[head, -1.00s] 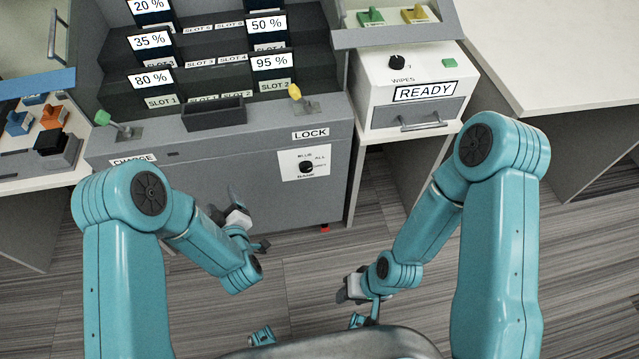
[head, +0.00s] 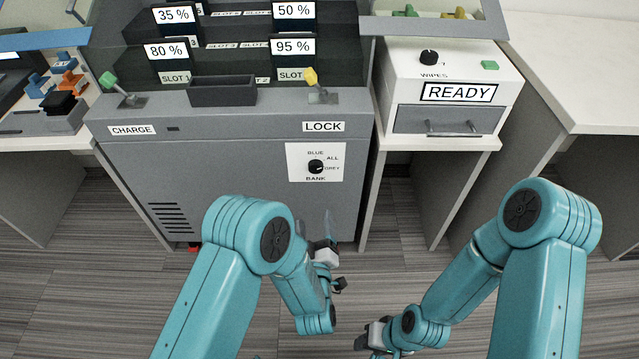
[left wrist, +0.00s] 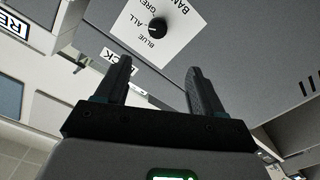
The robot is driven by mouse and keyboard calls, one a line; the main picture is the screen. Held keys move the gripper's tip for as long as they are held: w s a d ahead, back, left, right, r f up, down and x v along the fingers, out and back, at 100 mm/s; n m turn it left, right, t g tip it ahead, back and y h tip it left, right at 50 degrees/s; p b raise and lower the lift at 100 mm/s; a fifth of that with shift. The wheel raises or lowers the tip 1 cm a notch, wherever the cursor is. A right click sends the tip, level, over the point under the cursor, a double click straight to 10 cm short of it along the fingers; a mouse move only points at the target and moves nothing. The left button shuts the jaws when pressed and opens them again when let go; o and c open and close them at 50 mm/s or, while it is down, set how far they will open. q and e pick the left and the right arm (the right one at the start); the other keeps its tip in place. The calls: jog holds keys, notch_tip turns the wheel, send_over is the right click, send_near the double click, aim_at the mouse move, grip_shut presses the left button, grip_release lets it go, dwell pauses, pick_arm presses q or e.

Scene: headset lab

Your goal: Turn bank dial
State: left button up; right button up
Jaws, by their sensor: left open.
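The bank dial (head: 316,166) is a small black knob on a white plate on the front of the grey charging cabinet. The plate reads BLUE, ALL, GREY and BANK; I cannot tell surely which label the knob points at. My left gripper (head: 327,252) is below the plate in the head view, apart from the dial. In the left wrist view the open, empty jaws (left wrist: 160,75) face the cabinet, and the dial (left wrist: 157,28) shows beyond and between the fingertips. My right gripper (head: 373,335) is low in the head view, with nothing visible in it; its jaw opening is unclear.
The grey cabinet (head: 230,185) carries a CHARGE lever (head: 110,82) with a green knob and a LOCK lever (head: 311,78) with a yellow knob. A white wipes box (head: 452,75) marked READY stands to the right. Open floor lies in front of the cabinet.

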aim_at(316, 171)
pick_arm(q)
jog(key=w+b, duration=0.1)
jog(key=w, duration=0.4)
jog(key=w+b, duration=0.1)
jog(key=w, duration=0.4)
jog(key=w+b, duration=0.1)
jog(key=w, duration=0.5)
jog(key=shift+w+d+f, duration=0.1)
jog(key=shift+d+f, duration=0.05)
jog(key=shift+d, duration=0.1)
jog(key=c, duration=1.1)
